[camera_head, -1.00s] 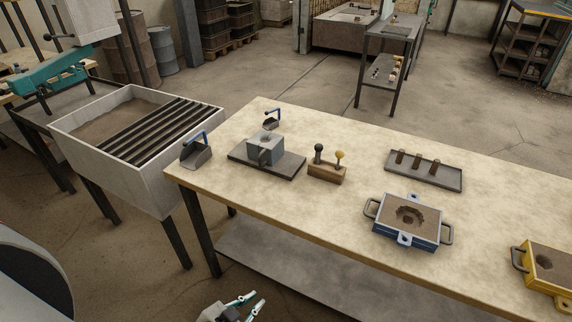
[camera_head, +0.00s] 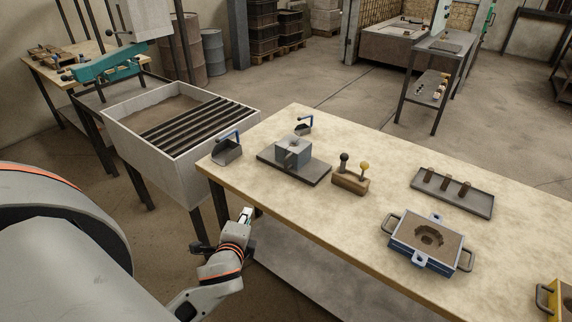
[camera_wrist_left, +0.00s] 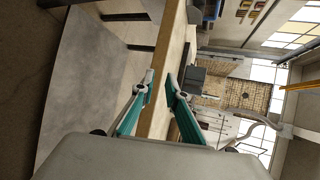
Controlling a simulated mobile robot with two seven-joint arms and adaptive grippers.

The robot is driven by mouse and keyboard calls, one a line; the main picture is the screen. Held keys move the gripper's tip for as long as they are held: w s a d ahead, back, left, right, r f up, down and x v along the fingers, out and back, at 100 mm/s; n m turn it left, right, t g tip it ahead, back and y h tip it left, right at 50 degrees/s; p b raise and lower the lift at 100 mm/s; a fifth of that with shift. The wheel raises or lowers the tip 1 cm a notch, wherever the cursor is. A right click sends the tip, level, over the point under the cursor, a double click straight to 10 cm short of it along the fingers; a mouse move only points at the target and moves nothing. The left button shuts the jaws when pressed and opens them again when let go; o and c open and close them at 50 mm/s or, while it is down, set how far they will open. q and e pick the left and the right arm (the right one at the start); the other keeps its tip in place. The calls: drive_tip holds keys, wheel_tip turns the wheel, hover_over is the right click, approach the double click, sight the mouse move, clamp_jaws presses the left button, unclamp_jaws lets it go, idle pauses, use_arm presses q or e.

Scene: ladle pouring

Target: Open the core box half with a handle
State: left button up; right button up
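The grey core box (camera_head: 293,151) stands on a dark plate (camera_head: 313,172) near the left end of the workbench. Its halves look together, and its handle is too small to make out in the head view. My left gripper (camera_head: 246,216) is in front of the bench's near edge, left of and apart from the core box. In the left wrist view the two teal-lined fingers (camera_wrist_left: 160,80) are spread with nothing between them. A dark grey block beyond the fingers there may be the core box. My right gripper is not in view.
A blue-handled scoop (camera_head: 228,149) sits at the bench corner beside the sand bin (camera_head: 193,170). A wooden block with two knobbed tools (camera_head: 350,184) stands right of the core box. The blue flask (camera_head: 427,238) and a grey tray (camera_head: 470,203) are farther right.

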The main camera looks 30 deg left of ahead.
use_arm(q)
drive_tip(key=w+a+r+m+t, duration=0.2)
drive_tip(key=w+r+m+t, duration=0.2)
drive_tip(key=w+m, duration=0.45)
drive_tip(key=m+t+h, duration=0.2)
drive_tip(key=m+h, duration=0.1)
drive_tip(key=m, duration=0.7)
approach(285, 165)
drive_tip(key=shift+w+a+r+n, duration=0.25)
drive_tip(key=shift+w+a+r, duration=0.1)
drive_tip(key=shift+w+a, duration=0.45)
drive_tip(key=shift+w+d+f+m+h, duration=0.1)
drive_tip(key=shift+w+m+h, duration=0.2)
drive_tip(key=shift+m, duration=0.25)
drive_tip(key=shift+w+d+f+m+h, duration=0.1)
drive_tip(key=shift+w+m+h, duration=0.2)
drive_tip(key=shift+m, duration=0.25)
drive_tip(key=shift+w+a, duration=0.2)
drive_tip(key=shift+w, duration=1.7)
drive_tip(key=shift+w+a, duration=0.25)
drive_tip(key=shift+w, duration=1.6)
clamp_jaws()
drive_tip(key=shift+d, duration=0.1)
